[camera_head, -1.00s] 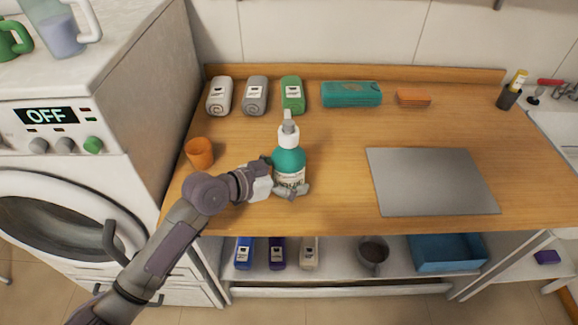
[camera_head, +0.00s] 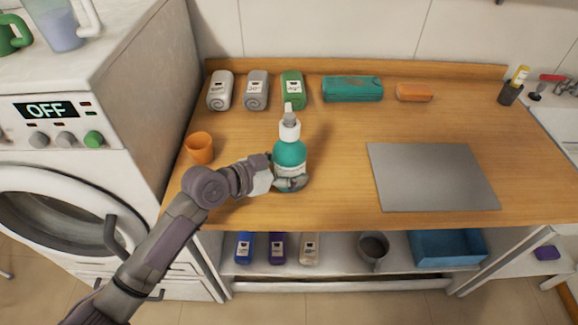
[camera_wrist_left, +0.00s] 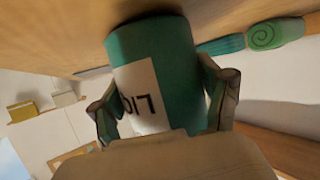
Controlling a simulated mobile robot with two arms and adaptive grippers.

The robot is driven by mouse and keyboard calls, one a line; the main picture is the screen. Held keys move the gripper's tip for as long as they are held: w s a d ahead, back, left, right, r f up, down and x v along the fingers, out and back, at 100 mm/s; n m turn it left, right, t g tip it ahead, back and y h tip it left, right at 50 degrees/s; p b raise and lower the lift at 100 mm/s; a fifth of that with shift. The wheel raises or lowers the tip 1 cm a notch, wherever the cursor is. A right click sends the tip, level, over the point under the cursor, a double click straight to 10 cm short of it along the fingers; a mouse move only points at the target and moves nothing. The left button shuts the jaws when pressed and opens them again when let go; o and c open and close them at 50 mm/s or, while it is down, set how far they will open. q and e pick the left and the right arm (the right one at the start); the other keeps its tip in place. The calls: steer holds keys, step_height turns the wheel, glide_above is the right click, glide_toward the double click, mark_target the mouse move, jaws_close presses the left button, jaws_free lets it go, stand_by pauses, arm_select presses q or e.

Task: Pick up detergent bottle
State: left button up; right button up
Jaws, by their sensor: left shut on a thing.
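The detergent bottle (camera_head: 289,153) is teal with a white collar, a grey pump top and a pale label. It is upright at the left-front part of the wooden counter. My left gripper (camera_head: 288,183) is shut around its lower body from the left-front and hides part of the label. In the left wrist view the bottle (camera_wrist_left: 170,55) sits between the two fingers (camera_wrist_left: 162,100), label facing the camera. Its base is close to the wood; I cannot tell whether it is just clear of it. My right gripper is out of view.
An orange cup (camera_head: 199,149) stands left of the bottle. Rolled towels (camera_head: 256,92), a teal pack (camera_head: 352,89) and an orange block (camera_head: 413,92) line the back. A grey plate (camera_head: 431,177) lies right, with clear wood between. A washing machine (camera_head: 140,75) borders the left.

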mark_target(292, 156)
arm_select(q)
steer(key=r, duration=0.4)
steer(key=shift+s+d+r, duration=0.2)
steer(key=shift+d+r, duration=0.1)
steer(key=shift+d, duration=0.05)
steer(key=s+d+r+b, duration=0.1)
steer(key=s+d+r, duration=0.4)
steer(key=d, duration=0.4)
steer(key=shift+s+d+r, duration=0.2)
steer(key=shift+s+r, duration=0.1)
steer(key=shift+r, duration=0.4)
steer(key=shift+a, duration=0.1)
steer(key=shift+w+a+f+b, duration=1)
steer(key=shift+a+f+b, duration=0.1)
steer(key=shift+a+f, duration=0.6)
steer(key=shift+w+a+f+b, duration=1.05)
steer(key=shift+a+f, duration=0.55)
steer(key=shift+f, duration=0.2)
steer(key=shift+w+a+f+b, duration=1)
steer(key=shift+a+f+b, duration=0.1)
steer(key=shift+a+f, duration=0.6)
steer(key=shift+f, duration=0.3)
